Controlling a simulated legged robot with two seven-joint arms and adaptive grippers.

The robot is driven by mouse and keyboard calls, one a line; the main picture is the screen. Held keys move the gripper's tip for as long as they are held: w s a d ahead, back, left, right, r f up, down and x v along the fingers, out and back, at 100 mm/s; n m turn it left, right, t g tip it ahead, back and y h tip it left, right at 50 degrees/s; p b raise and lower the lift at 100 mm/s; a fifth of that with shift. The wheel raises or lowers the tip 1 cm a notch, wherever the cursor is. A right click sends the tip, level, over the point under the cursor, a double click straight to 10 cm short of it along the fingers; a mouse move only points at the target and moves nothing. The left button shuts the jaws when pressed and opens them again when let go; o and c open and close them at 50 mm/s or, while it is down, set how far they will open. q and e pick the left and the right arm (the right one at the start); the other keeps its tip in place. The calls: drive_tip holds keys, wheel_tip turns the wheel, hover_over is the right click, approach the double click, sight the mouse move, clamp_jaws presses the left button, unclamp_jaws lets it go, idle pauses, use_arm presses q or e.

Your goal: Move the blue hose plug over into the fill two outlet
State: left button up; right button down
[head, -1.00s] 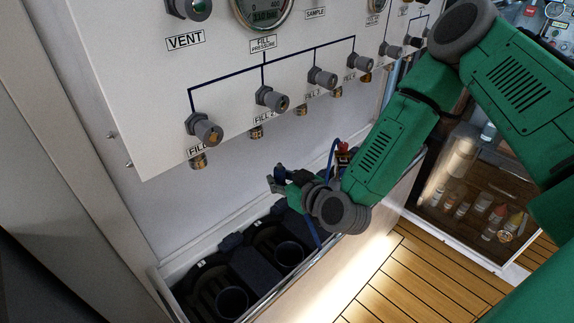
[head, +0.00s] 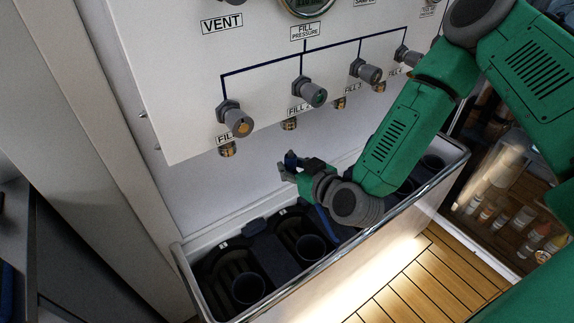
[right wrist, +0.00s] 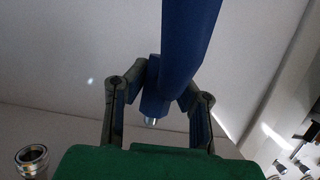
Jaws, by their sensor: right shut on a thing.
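The blue hose plug (right wrist: 155,100) is between the fingers of my right gripper (right wrist: 160,105), which is shut on it. Its metal tip shows below the fingers in the right wrist view. In the head view the right gripper (head: 290,168) is just below the fill two outlet (head: 289,124), a brass fitting under the second knob, with a visible gap between them. Only a small dark blue part of the plug (head: 291,157) shows there. A round metal outlet rim (right wrist: 32,158) shows at the lower left of the wrist view. My left gripper is out of view.
The fill one outlet (head: 227,149) is to the left, and the fill three outlet (head: 340,103) to the right. Below is a trough (head: 182,262) with dark round holders (head: 249,288). Part of a blue hose (head: 326,224) hangs by my wrist.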

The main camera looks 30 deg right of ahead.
sight(290, 151)
drive_tip(key=r+p, duration=0.2)
drive_tip(key=r, duration=0.2)
drive_tip(key=shift+a+p, duration=0.35)
drive_tip(key=shift+p, duration=0.05)
drive_tip(key=shift+a+r+p, duration=0.25)
drive_tip(key=shift+r+p, duration=0.3)
drive_tip(key=shift+r, duration=0.1)
drive_tip(key=shift+d+f, duration=0.15)
drive_tip(key=shift+d, duration=0.4)
drive_tip(key=shift+a, duration=0.1)
drive_tip(key=shift+a, duration=0.55)
drive_tip(key=shift+d, duration=0.3)
drive_tip(key=shift+a, duration=0.1)
